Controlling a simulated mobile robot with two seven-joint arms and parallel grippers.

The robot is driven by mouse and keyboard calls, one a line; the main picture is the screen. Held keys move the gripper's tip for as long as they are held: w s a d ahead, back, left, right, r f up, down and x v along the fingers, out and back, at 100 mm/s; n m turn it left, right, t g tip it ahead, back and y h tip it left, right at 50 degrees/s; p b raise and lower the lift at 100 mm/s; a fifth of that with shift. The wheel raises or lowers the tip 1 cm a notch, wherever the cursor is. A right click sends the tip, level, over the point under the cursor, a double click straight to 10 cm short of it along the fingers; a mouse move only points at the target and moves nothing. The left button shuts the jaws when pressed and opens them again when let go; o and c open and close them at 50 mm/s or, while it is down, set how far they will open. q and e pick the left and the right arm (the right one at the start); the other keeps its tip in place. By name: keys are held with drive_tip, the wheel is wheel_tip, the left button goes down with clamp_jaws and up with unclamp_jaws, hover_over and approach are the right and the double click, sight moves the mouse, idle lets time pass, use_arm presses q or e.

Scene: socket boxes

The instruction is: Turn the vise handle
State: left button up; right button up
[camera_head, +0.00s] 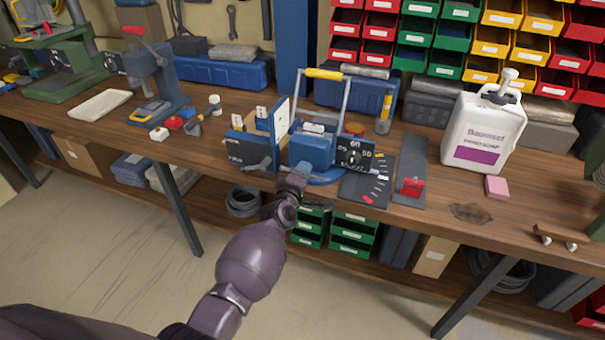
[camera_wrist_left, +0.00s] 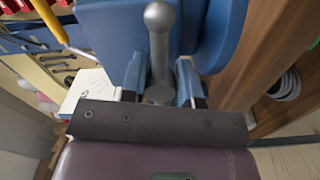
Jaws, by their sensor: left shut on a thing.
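The blue vise (camera_head: 312,150) stands near the front edge of the wooden bench, in the middle of the head view. My left arm reaches up to its front, and the left gripper (camera_head: 300,172) is at the vise's front face. In the left wrist view the vise handle, a grey metal bar with a ball end (camera_wrist_left: 160,18), stands between the two fingers of my left gripper (camera_wrist_left: 160,82). The gripper is shut on this handle, with the blue vise body (camera_wrist_left: 215,35) close behind. In the head view the gripper largely hides the handle. My right gripper is out of view.
A dark panel with white numbers (camera_head: 355,153) and a marked dark plate (camera_head: 368,182) lie right of the vise. A white panel (camera_head: 281,120) stands at its left. A white soap jug (camera_head: 484,130) and pink block (camera_head: 497,187) are farther right. Green bins (camera_head: 350,234) sit below.

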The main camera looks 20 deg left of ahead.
use_arm(q)
drive_tip(key=shift+w+r+n, duration=0.1)
drive_tip(key=shift+r+n, duration=0.15)
drive_tip(key=shift+n, duration=0.05)
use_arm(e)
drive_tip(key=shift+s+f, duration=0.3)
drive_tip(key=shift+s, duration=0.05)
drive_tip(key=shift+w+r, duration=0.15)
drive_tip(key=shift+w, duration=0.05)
use_arm(q)
drive_tip(key=o, duration=0.9)
drive_tip(key=shift+f, duration=0.15)
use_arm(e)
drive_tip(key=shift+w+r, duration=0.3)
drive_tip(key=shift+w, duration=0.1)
